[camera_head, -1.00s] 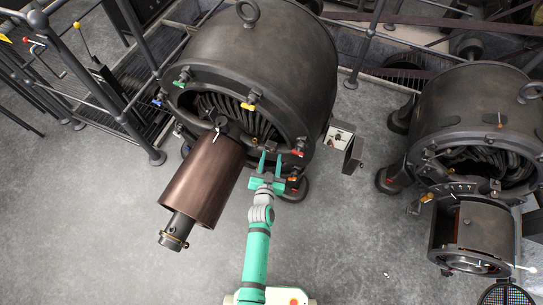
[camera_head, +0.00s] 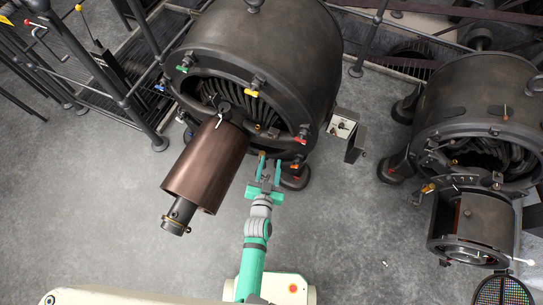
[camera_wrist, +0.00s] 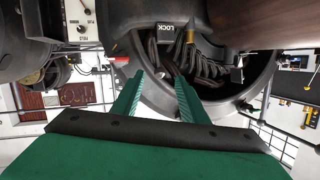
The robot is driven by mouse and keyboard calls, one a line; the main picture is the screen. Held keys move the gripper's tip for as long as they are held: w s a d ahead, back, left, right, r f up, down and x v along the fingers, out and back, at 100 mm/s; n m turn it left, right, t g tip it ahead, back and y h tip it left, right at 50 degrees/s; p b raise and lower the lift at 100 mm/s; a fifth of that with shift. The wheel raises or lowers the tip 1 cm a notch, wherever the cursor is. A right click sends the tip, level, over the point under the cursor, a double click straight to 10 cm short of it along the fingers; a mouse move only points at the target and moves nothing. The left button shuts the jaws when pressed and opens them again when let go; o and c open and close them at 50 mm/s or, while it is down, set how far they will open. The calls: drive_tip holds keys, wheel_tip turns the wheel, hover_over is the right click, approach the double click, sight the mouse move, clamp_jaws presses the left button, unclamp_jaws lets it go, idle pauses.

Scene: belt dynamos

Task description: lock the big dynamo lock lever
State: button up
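The big dynamo (camera_head: 290,50) is the large dark drum at the upper middle, with coloured levers around its open front ring. In the wrist view, a brass-yellow lever (camera_wrist: 190,36) stands beside a plate marked LOCK (camera_wrist: 174,27), beyond my fingertips. In the head view, a small yellow piece (camera_head: 262,154) shows at my left fingertip; I cannot tell whether they touch. My gripper (camera_head: 270,160) is at the ring's lower edge. Its two green fingers are apart with nothing between them; it also shows open in the wrist view (camera_wrist: 160,80).
A copper-brown cylinder (camera_head: 207,165) juts from the dynamo, left of my arm. A red-handled lever (camera_head: 300,140) and a control box (camera_head: 343,126) are on the right. A smaller dynamo (camera_head: 475,110) stands farther right. Grey floor (camera_head: 345,225) between them is clear.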

drive_tip(key=shift+s+r, duration=0.15)
drive_tip(key=shift+s, duration=0.45)
